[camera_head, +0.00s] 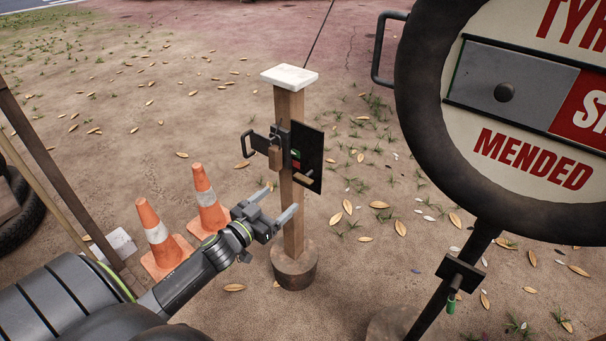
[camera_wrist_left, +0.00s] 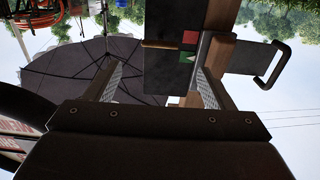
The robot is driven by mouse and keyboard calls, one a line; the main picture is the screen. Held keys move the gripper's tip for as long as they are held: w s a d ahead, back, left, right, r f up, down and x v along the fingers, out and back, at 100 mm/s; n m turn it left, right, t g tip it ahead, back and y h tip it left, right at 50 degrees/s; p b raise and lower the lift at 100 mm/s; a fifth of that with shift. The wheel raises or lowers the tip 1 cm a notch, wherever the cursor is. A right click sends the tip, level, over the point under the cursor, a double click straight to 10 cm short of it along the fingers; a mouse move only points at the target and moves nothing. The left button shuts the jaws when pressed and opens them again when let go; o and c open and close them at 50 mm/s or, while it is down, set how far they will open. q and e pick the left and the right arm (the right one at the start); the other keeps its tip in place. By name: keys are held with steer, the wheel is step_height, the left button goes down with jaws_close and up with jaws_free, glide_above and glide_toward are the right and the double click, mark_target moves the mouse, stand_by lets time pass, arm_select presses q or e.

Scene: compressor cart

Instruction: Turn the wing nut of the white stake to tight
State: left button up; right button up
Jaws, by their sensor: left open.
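The white stake is a wooden post (camera_head: 290,110) with a white cap (camera_head: 289,76), standing upright in a round base (camera_head: 294,268). A dark plate (camera_head: 311,150) with red and green patches, a black side handle (camera_head: 250,144) and a short wooden peg (camera_head: 304,180) are on it. I cannot make out which part is the wing nut. My left gripper (camera_head: 279,202) is open and empty, its fingers close to the post below the plate. The left wrist view shows the open fingers (camera_wrist_left: 160,78) with the plate (camera_wrist_left: 168,68) and peg (camera_wrist_left: 158,44) beyond them. My right gripper is not in view.
Two orange cones (camera_head: 157,238) stand left of the post, near my left arm. A large round sign (camera_head: 500,95) with a black rim and stand fills the right. A tyre (camera_head: 22,210) lies at the left edge. Leaf-strewn ground behind the post is open.

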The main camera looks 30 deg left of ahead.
mark_target(303, 178)
arm_select(q)
steer(key=shift+w+d+p, duration=0.15)
steer(key=shift+w+p, duration=0.15)
steer(key=shift+w, duration=1.6)
steer(key=shift+w+d+p, duration=0.15)
steer(key=shift+w+p, duration=0.2)
steer(key=shift+w, duration=1.6)
steer(key=shift+w+d+p, duration=0.15)
steer(key=shift+w+p, duration=0.15)
steer(key=shift+w, duration=1.6)
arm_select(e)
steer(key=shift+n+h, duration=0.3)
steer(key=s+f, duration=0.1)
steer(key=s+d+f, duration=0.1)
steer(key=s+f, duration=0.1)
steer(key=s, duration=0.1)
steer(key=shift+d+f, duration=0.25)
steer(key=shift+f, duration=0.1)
arm_select(q)
steer(key=c, duration=1)
